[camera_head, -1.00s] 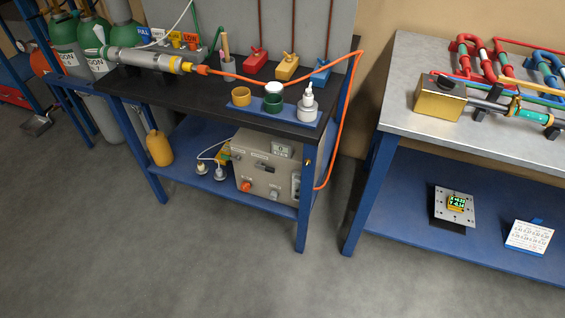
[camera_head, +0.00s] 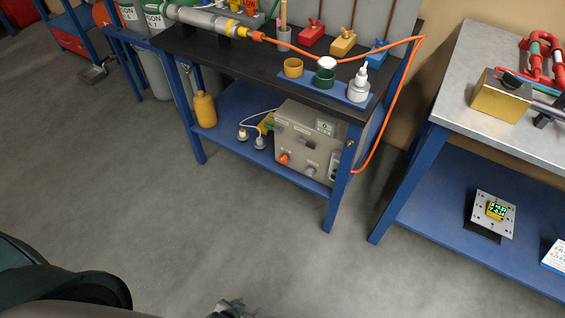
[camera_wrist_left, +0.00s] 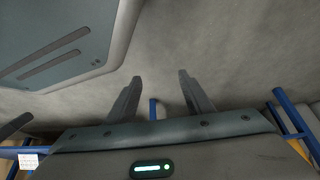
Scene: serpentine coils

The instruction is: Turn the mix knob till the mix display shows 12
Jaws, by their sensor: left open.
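A grey-beige machine box (camera_head: 297,137) sits on the lower shelf of the black-topped bench in the head view. Labels are too small to read, so I cannot tell which part is the mix knob. My left gripper (camera_head: 231,307) shows at the bottom edge, far in front of the bench. In the left wrist view its two fingers (camera_wrist_left: 158,94) are apart with nothing between them. My right gripper is not in view.
An orange hose (camera_head: 395,140) hangs at the bench's right. Blue legs (camera_head: 333,200) flank the shelf. A yellow bottle (camera_head: 204,110) stands on its left. The floor ahead is clear.

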